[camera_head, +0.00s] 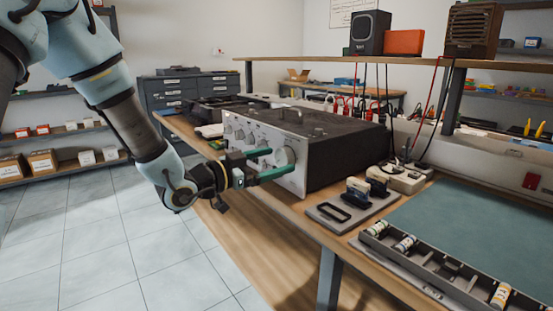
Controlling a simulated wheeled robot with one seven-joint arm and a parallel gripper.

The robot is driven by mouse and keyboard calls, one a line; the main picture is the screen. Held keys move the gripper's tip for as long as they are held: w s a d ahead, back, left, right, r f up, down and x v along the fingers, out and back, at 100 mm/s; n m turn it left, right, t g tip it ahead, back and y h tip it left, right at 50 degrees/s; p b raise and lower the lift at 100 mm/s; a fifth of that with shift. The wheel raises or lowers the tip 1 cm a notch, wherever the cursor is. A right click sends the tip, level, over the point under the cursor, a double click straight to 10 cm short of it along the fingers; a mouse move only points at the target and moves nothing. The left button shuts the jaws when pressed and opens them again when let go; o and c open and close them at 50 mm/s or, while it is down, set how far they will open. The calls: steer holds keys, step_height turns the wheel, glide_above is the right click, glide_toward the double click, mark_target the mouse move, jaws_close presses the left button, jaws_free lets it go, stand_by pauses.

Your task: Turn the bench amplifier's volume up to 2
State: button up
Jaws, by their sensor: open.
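The bench amplifier (340,150) is a dark box with a silver front panel, standing on the wooden workbench. Its large round silver knob (286,156) is at the right end of the panel, with smaller knobs (239,133) to the left. My gripper (281,161) is open, its two green fingers pointing at the panel. The fingertips are at the large knob, one towards its upper left and one along its lower edge. I cannot tell whether they touch it. The knob's pointer and scale marks are too small to read.
A grey tray with a black handle (340,212) and a parts tray (430,275) lie right of the amplifier, beside a green mat (480,225). A shelf (400,60) with speakers runs above, with cables hanging. The floor (110,250) in front is clear.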

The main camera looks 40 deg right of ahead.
steer(key=shift+d, duration=0.6)
steer(key=c, duration=1.4)
steer(key=shift+o, duration=0.2)
steer(key=shift+f+b, duration=0.15)
steer(key=shift+b, duration=0.3)
